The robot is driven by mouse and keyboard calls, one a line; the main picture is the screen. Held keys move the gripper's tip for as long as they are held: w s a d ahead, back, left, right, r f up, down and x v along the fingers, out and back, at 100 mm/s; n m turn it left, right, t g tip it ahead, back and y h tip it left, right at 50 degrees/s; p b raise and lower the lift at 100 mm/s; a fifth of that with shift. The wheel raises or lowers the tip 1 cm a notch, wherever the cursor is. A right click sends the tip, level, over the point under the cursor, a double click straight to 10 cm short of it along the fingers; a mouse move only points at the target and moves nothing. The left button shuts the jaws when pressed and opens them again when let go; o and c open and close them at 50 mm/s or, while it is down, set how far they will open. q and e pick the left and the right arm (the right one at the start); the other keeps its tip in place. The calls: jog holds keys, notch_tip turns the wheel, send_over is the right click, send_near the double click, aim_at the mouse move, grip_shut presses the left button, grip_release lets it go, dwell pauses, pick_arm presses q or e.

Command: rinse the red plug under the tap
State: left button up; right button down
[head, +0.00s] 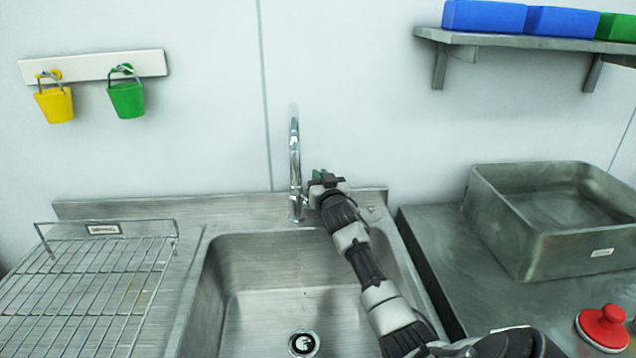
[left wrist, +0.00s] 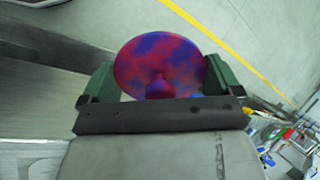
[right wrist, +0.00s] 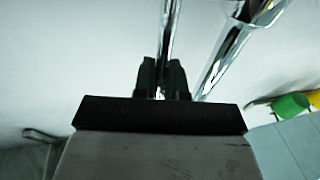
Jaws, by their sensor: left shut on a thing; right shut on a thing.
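The red plug (left wrist: 160,60) shows in the left wrist view as a round disc with a small knob, its red face covered in blue patches. My left gripper (left wrist: 158,80) is shut on it, one finger at each side. Neither shows in the head view. The chrome tap (head: 295,160) stands at the back of the sink. My right gripper (head: 320,177) is shut at the tap's right side, apparently on its lever, which the fingers hide. In the right wrist view the closed fingers (right wrist: 162,78) are against a chrome part.
The steel sink (head: 255,305) has a drain (head: 303,343); a faint thin line hangs below the tap. A wire rack (head: 90,290) is left. A steel tub (head: 520,240) and a red-topped thing (head: 604,325) stand right. Yellow (head: 55,105) and green (head: 126,100) buckets hang on the wall.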

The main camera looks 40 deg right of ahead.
pick_arm(q)
jog(key=shift+w+a, duration=0.1)
pick_arm(e)
jog(key=c, duration=1.2)
grip_release()
pick_arm(q)
jog(key=shift+r, duration=0.25)
pick_arm(e)
jog(key=shift+r, duration=0.3)
pick_arm(q)
notch_tip(320, 180, up, 4)
jog(key=p, duration=0.4)
jog(key=shift+f, duration=0.15)
pick_arm(e)
notch_tip(320, 180, up, 4)
jog(key=shift+w+f, duration=0.1)
pick_arm(q)
notch_tip(320, 180, up, 11)
jog(key=p, duration=1.1)
pick_arm(e)
jog(key=s+d+r, duration=0.3)
jog(key=s+r, duration=0.3)
jog(key=s, duration=0.5)
jog(key=shift+s+r, duration=0.2)
jog(key=shift+r, duration=0.05)
